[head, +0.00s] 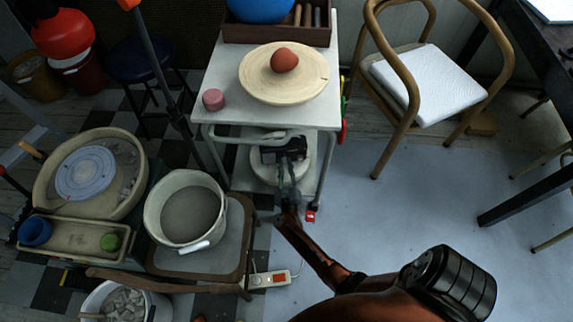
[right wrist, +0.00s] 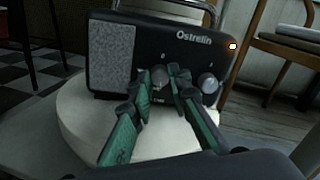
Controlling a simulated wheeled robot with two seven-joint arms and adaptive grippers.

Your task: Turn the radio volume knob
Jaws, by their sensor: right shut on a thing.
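The black radio (right wrist: 206,50) has a grey speaker grille on the left, the name "Ostrelin" and two round knobs. It stands upright on a round pale disc (right wrist: 72,118). In the head view the radio (head: 268,155) is on the cart's lower shelf, partly hidden by my gripper. My right gripper (right wrist: 158,82) reaches its front, with green fingers on either side of the middle knob (right wrist: 159,76), shut on it. The right-hand knob (right wrist: 208,83) is just right of the fingers. I cannot read which knob is volume. My left gripper is not in view.
The white cart (head: 222,82) has its top shelf above the radio, carrying a round board (head: 256,82) with a clay lump (head: 284,60). A bucket (head: 152,215) stands left on a chair. A wooden chair (head: 430,80) stands right. The floor right of the cart is mostly clear.

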